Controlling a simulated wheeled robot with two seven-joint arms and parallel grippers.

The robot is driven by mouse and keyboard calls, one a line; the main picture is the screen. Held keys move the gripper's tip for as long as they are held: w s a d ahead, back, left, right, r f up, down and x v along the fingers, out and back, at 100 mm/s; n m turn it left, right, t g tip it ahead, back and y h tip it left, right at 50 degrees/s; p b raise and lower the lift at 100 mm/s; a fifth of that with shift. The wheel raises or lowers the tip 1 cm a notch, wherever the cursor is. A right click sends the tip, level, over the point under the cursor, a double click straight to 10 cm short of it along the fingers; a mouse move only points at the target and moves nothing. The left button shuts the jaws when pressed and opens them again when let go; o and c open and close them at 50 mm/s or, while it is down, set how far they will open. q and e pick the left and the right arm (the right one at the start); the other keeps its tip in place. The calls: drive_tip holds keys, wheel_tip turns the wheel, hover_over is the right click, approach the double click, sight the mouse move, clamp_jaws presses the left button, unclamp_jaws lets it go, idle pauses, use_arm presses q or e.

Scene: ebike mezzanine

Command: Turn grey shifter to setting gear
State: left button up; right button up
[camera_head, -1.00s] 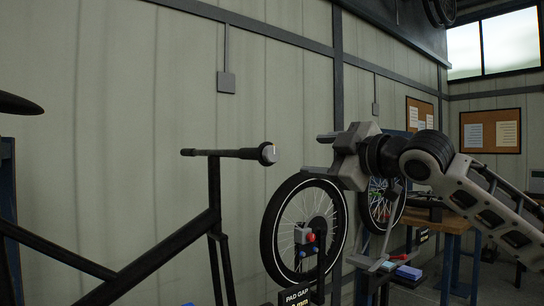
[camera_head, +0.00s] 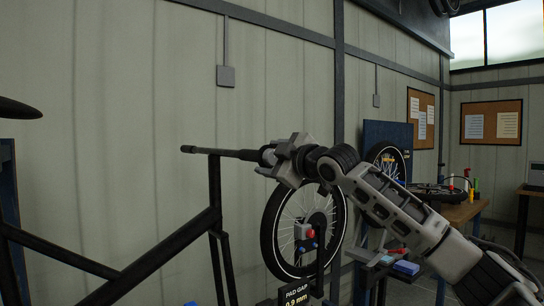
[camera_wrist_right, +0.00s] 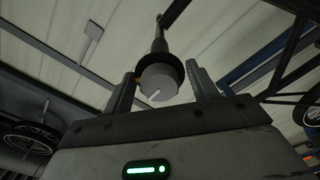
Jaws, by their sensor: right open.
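The grey shifter (camera_wrist_right: 158,82) is a round grey knob with a white pointer line, on the end of the dark handlebar (camera_head: 225,153). In the right wrist view it sits between the two fingers of my open right gripper (camera_wrist_right: 162,86), with a gap showing on the right side. In the head view my right gripper (camera_head: 270,158) is at the handlebar's right end and hides most of the shifter. I cannot tell whether a finger touches it. The gear markings are not readable. My left gripper is not in view.
The black bike frame (camera_head: 160,262) stands at the left. Behind my right arm are a wheel (camera_head: 268,232) on a stand, a "PAD GAP" sign (camera_head: 294,294) and a workbench (camera_head: 462,211). The pale wall (camera_head: 120,100) is behind the handlebar.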

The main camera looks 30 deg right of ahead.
drive_tip(key=c, duration=1)
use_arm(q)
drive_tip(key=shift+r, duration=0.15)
